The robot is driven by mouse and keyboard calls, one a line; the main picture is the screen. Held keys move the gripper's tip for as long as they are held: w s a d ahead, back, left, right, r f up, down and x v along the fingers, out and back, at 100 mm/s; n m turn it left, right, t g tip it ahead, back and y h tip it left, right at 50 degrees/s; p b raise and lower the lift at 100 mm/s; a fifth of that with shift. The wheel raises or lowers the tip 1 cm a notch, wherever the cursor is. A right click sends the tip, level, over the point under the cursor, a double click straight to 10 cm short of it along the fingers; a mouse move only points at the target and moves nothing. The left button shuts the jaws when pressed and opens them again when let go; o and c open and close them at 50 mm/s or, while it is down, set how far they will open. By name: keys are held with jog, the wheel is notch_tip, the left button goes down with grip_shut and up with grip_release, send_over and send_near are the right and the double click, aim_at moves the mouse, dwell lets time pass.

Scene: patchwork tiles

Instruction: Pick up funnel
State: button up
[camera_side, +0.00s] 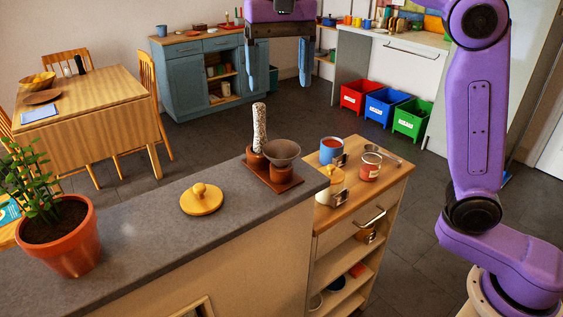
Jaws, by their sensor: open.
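The funnel (283,150) looks like a dark grey-brown cone with its wide mouth up. It rests on a small reddish-brown holder on a brown tray (262,180) near the right end of the grey counter. A speckled whitish upright cylinder (260,125) stands close on its left in a brown cup. My gripper (277,84) is open and empty, with its blue fingers pointing down and spread wide. In the picture it is above the funnel, clearly apart from it. The funnel's lower part is hidden.
A yellow knobbed lid (202,199) and a potted plant (62,236) sit on the counter (150,236). To the right, a lower wooden cart (390,180) holds a blue mug (331,150) and jars. Open space lies above the funnel.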

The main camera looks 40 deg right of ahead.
send_near(282, 163)
jog(key=f, duration=0.1)
jog(key=w+d+f, duration=0.1)
jog(key=f, duration=0.1)
jog(key=w+f, duration=0.1)
jog(key=f, duration=0.1)
jog(key=shift+w+d+f, duration=0.1)
jog(key=shift+d+f, duration=0.1)
jog(key=shift+f, duration=3.05)
jog(key=c, duration=0.6)
